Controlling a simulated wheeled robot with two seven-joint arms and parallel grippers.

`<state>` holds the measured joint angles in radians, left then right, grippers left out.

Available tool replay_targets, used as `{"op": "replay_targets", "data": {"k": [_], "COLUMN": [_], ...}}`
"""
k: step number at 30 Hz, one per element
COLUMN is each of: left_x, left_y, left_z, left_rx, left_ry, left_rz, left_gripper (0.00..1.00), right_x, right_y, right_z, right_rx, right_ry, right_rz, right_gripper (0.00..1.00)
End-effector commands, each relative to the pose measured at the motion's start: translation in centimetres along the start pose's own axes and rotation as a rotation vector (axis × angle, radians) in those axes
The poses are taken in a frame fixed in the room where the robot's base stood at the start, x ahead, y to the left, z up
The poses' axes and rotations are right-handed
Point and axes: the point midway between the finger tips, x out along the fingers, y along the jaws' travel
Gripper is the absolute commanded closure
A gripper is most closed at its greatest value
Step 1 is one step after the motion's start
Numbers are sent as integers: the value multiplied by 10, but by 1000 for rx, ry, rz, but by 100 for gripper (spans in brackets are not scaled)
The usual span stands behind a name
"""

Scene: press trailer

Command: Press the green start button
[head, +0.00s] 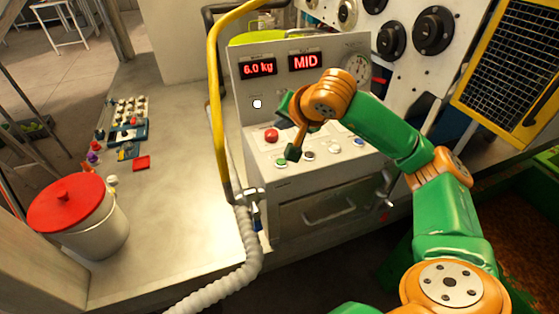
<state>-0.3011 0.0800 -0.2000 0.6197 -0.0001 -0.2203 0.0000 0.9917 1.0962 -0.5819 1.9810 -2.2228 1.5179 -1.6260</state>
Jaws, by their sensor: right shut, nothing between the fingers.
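The green start button (281,162) sits at the front left of the sloping panel on the grey press console (285,187). My right gripper (293,154) is shut and empty. It points down at the panel, with its tips just right of the green button in the picture. I cannot tell whether the tips touch the panel or hover above it. The green button is in clear sight. My left gripper is not in view.
A red button (271,135) lies behind the green one, and several other buttons run to the right. A yellow pipe (215,100) and grey hose (242,250) stand left of the console. A red-lidded bucket (75,205) stands on the left counter.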

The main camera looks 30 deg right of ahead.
Motion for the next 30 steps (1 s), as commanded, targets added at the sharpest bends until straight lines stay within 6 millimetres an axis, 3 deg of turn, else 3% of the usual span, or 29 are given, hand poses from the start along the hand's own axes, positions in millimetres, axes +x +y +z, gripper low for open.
{"op": "replay_targets", "data": {"k": [18, 30], "left_x": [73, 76], "left_y": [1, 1], "left_z": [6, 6], "left_rx": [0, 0], "left_ry": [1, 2], "left_rz": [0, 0], "left_gripper": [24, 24], "right_x": [57, 60], "right_y": [41, 43], "right_z": [42, 44], "right_rx": [1, 1], "right_ry": [-2, -2], "right_rz": [-1, -1], "right_gripper": [100, 100]}}
